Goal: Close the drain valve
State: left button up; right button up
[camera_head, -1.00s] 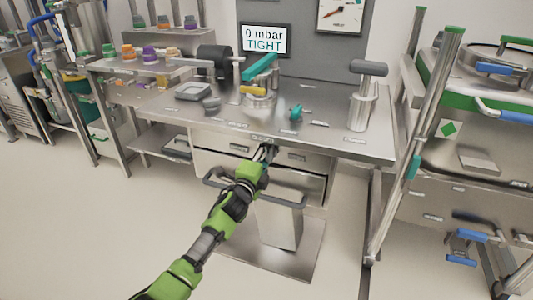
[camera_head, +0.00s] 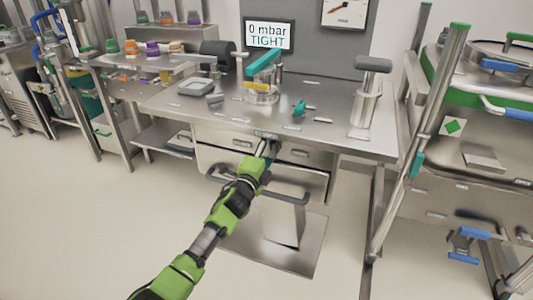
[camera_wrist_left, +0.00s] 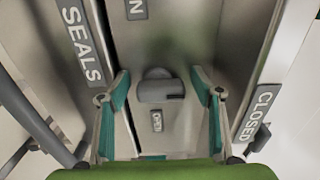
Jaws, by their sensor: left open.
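In the left wrist view a dark grey knob-like handle (camera_wrist_left: 160,88) stands out from a metal face, with a small OPEN label (camera_wrist_left: 157,122) below it. A CLOSED label (camera_wrist_left: 255,112) is further right. I take this handle for the drain valve, but its name label is cut off to an N (camera_wrist_left: 137,9). My left gripper (camera_wrist_left: 158,84) is open, with one teal finger on each side of the handle and visible gaps between. In the head view my left gripper (camera_head: 268,148) is at the workbench's front edge, and the handle is hidden there. My right gripper is not in view.
The workbench (camera_head: 230,118) carries a teal-handled fitting (camera_head: 264,64), a small teal part (camera_head: 299,109) and a metal post (camera_head: 368,100). Drawers (camera_head: 225,160) and a grey rail (camera_head: 230,183) lie under its edge. A display (camera_head: 268,35) reads 0 mbar TIGHT. A SEALS label (camera_wrist_left: 82,45) is at left.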

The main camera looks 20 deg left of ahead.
pick_arm(q)
jog(key=s, duration=1.2)
jog(key=shift+a, duration=0.2)
